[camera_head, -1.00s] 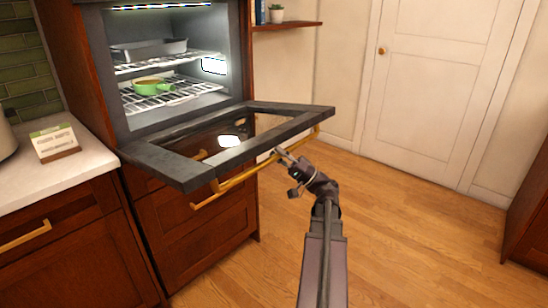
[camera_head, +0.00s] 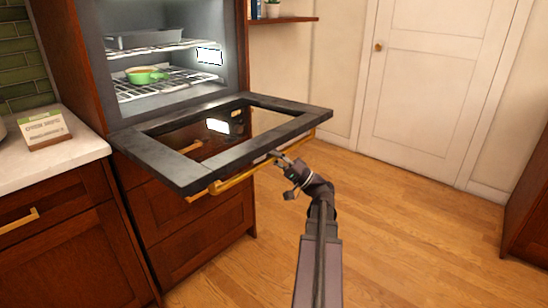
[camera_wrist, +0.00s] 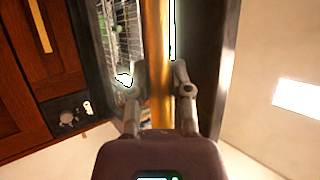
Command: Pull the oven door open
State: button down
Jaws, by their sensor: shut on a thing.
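The oven door (camera_head: 165,170) is folded down, lying close to level, with a dark frame around a glass pane. Its brass bar handle (camera_head: 238,181) runs along the front edge. My gripper (camera_head: 281,160) is at the handle, right of its middle. In the wrist view, my gripper (camera_wrist: 160,80) has a finger on each side of the brass handle (camera_wrist: 157,45) and is shut on it. The oven cavity (camera_head: 170,70) is lit and exposed. Inside, a green pot (camera_head: 147,75) stands on a wire rack and a grey tray (camera_head: 150,38) sits on the rack above.
Wooden drawers (camera_head: 200,225) are below the oven. A white door (camera_head: 440,80) is at the back right. The wooden floor (camera_head: 420,240) is clear.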

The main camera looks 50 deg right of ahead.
jog(key=shift+s, duration=0.15)
jog(key=c, duration=0.5)
grip_release()
jog(key=shift+r, duration=0.1)
jog(key=shift+c, duration=0.2)
jog(key=shift+d, duration=0.1)
